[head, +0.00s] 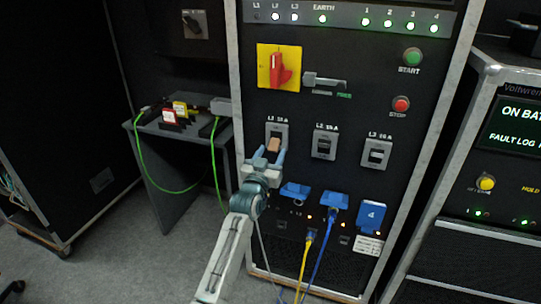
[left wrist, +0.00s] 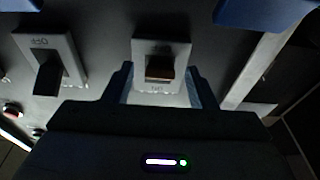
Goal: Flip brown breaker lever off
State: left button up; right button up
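The brown breaker lever (head: 273,146) sits in the leftmost breaker of the row on the black rack panel, under a label starting with L1. My left gripper (head: 267,157) is in front of this breaker, its two fingers apart just below and around the lever. In the left wrist view the brown lever (left wrist: 160,68) stands in its grey plate between the spread fingers (left wrist: 160,88), with a gap on each side. The fingers do not appear to touch the lever. Whether the lever is on or off is hard to tell. My right gripper is out of view.
Two breakers with dark levers, the L2 breaker (head: 324,144) and the L3 breaker (head: 377,153), stand to the right. Blue sockets (head: 371,216) with plugged cables lie below. A red rotary switch (head: 281,68) is above. A small table (head: 172,128) with a green cable is left.

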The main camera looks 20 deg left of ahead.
pick_arm(q)
jog(key=s+f, duration=0.2)
jog(key=s, duration=0.8)
jog(key=shift+s+a+b, duration=0.2)
jog(key=shift+s+b, duration=0.1)
jog(key=shift+b, duration=0.15)
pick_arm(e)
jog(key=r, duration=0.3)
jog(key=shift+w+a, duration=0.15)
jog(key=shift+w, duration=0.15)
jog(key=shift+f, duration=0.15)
